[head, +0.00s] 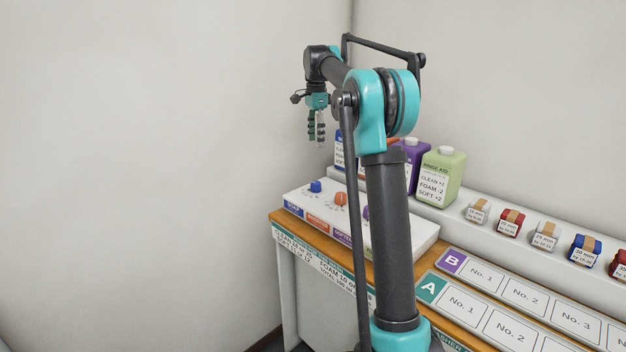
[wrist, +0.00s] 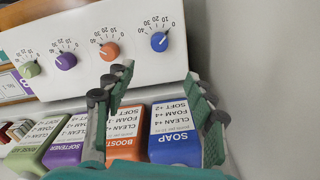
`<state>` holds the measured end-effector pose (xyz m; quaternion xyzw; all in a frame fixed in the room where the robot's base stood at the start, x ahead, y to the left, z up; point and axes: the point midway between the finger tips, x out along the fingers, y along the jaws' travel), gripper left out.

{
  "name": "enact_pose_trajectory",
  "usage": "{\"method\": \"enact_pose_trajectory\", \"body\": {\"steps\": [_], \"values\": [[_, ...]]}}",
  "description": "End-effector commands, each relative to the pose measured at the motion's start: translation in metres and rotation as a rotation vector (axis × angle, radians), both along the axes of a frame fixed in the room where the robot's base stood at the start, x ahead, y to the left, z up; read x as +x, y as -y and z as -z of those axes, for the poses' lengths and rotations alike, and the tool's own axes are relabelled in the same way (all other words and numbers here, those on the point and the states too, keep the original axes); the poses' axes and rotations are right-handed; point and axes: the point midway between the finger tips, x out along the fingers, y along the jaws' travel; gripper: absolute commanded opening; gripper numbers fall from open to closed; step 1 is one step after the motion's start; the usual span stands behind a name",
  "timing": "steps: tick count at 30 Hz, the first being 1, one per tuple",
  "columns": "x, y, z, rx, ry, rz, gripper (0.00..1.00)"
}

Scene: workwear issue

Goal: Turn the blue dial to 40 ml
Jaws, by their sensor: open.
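The blue dial (wrist: 160,41) sits on the white panel in the wrist view, at upper centre. Numbers from 0 to 40 curve around it. Its pointer mark is small and seems to lie towards the 0 side, but I cannot read it surely. In the head view the blue dial (head: 316,186) is the leftmost knob on the white box (head: 408,242).
An orange dial (wrist: 109,51), a purple dial (wrist: 66,61) and a green dial (wrist: 32,69) line up beside it. The blue soap bottle (wrist: 175,150) and orange booster bottle (wrist: 126,146) stand under my fingers. A wall (head: 150,150) closes the left.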

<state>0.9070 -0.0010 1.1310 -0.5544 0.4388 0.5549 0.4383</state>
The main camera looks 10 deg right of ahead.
Motion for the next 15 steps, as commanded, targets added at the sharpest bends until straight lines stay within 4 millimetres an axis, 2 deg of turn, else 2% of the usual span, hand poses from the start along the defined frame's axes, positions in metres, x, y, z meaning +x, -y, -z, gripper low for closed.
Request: {"method": "enact_pose_trajectory", "body": {"steps": [5, 15], "values": [[0.000, 0.000, 0.026, 0.000, 0.000, -0.001, 0.55], [0.000, 0.000, 0.093, 0.000, 0.001, -0.002, 0.55]]}}
